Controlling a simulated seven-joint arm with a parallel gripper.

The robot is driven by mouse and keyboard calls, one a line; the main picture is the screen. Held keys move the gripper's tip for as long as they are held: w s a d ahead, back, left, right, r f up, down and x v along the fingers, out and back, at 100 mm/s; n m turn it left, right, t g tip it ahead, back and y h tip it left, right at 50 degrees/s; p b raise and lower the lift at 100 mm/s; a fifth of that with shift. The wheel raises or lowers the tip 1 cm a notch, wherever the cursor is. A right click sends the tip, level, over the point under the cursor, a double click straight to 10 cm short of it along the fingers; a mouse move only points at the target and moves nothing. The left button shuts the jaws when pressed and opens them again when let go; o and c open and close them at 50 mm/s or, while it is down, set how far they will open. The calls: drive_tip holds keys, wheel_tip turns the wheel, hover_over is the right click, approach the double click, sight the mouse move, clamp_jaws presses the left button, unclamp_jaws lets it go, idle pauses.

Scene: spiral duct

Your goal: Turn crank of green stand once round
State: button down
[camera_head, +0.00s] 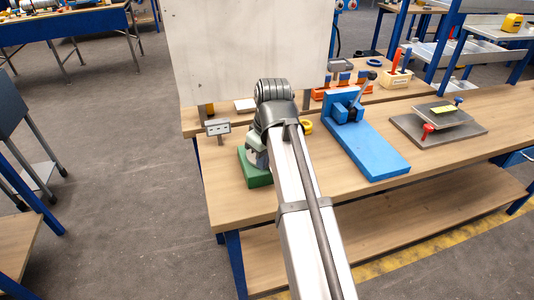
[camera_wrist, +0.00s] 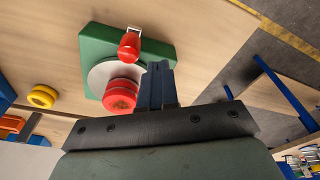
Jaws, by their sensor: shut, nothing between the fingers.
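The green stand (camera_wrist: 93,45) is in the upper middle of the wrist view, with a pale grey disc (camera_wrist: 98,78) on it. A small red knob with a metal bracket (camera_wrist: 130,46) sits near the stand's edge, and a larger ribbed red knob (camera_wrist: 120,97) stands over the disc. I cannot tell for sure which of them is the crank handle. My gripper (camera_wrist: 158,66) is shut and empty, just right of both red parts; I cannot tell if it touches. In the head view the green stand (camera_head: 254,172) shows at my arm's left, its top mostly hidden.
On the wooden bench (camera_head: 300,195), a blue fixture (camera_head: 365,145) stands right of my arm, and a grey plate with a red knob (camera_head: 438,125) lies farther right. A yellow ring (camera_wrist: 42,96) lies left of the stand. A pale upright panel (camera_head: 245,45) rises behind.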

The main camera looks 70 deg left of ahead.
drive_tip(key=shift+f, duration=0.3)
drive_tip(key=shift+f, duration=1.3)
drive_tip(key=shift+w, duration=0.1)
drive_tip(key=shift+w+d, duration=0.25)
drive_tip(key=shift+w, duration=0.65)
drive_tip(key=shift+w, duration=1)
drive_tip(key=shift+w+a, duration=0.1)
drive_tip(key=shift+w, duration=0.9)
